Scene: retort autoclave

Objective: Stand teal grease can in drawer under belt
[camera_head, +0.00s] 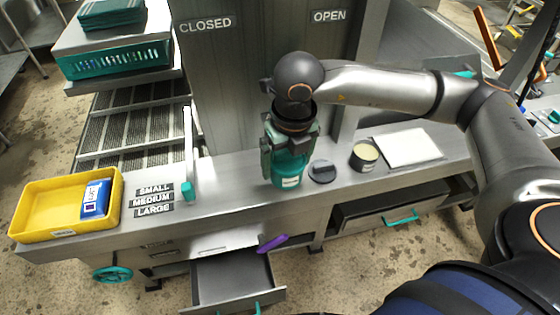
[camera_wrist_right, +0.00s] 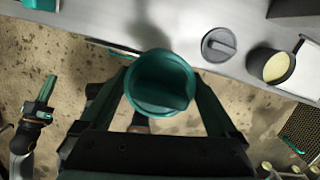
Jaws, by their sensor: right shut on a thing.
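My right gripper (camera_head: 290,150) is shut on the teal grease can (camera_head: 288,172), which it holds upright in front of the counter top. In the right wrist view the can's round teal end (camera_wrist_right: 160,82) sits between the fingers, with the counter edge and floor behind it. Whether it touches the counter is unclear. Below the belt counter, a grey drawer (camera_head: 235,278) stands pulled out and looks empty, to the lower left of the can. What looks like my left gripper (camera_wrist_right: 42,105) shows small at the left of the right wrist view; its jaw opening is unclear.
A dark round lid (camera_head: 322,171), an open tin (camera_head: 364,156) and a white sheet (camera_head: 407,147) lie right of the can. Another drawer (camera_head: 375,212) is partly open at right. A purple handle-like piece (camera_head: 272,243) juts beside the pulled-out drawer. A yellow tray (camera_head: 50,190) sits left.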

